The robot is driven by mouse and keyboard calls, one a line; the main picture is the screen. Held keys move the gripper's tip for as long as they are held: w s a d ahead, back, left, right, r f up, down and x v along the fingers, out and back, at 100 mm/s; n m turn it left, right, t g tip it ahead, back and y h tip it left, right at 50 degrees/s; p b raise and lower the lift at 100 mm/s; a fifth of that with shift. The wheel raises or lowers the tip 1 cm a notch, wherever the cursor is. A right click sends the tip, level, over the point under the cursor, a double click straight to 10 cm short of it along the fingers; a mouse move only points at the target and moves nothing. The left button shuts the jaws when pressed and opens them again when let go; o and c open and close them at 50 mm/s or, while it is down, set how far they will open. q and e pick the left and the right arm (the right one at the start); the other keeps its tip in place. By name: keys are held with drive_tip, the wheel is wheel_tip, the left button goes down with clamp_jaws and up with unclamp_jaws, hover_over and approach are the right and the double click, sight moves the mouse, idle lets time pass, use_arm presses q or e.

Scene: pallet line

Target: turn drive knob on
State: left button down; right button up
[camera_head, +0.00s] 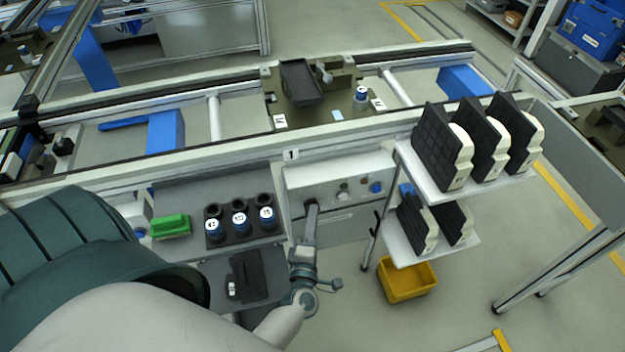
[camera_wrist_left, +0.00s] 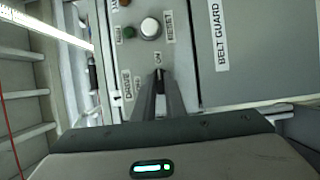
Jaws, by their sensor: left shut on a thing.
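The control panel (camera_head: 322,184) stands under the front rail of the line, and it fills the upper middle of the left wrist view (camera_wrist_left: 190,70). My left gripper (camera_head: 311,206) reaches its left part from below. In the left wrist view, the gripper's fingers (camera_wrist_left: 160,82) are close together around the small dark drive knob (camera_wrist_left: 159,73). The fingers hide most of the knob. An ON label sits just above the fingertips, and a DRIVE label is to their left. The knob's exact angle is hard to tell. My right gripper is not in view.
The panel also has a silver button (camera_wrist_left: 150,28) marked RESET, a green lamp (camera_wrist_left: 128,32) and a blue knob (camera_head: 376,187). A rack (camera_head: 462,190) with black-and-white parts stands right, above a yellow bin (camera_head: 408,283).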

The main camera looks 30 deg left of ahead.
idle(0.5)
use_arm(q)
drive_tip(key=c, duration=1.8)
unclamp_jaws()
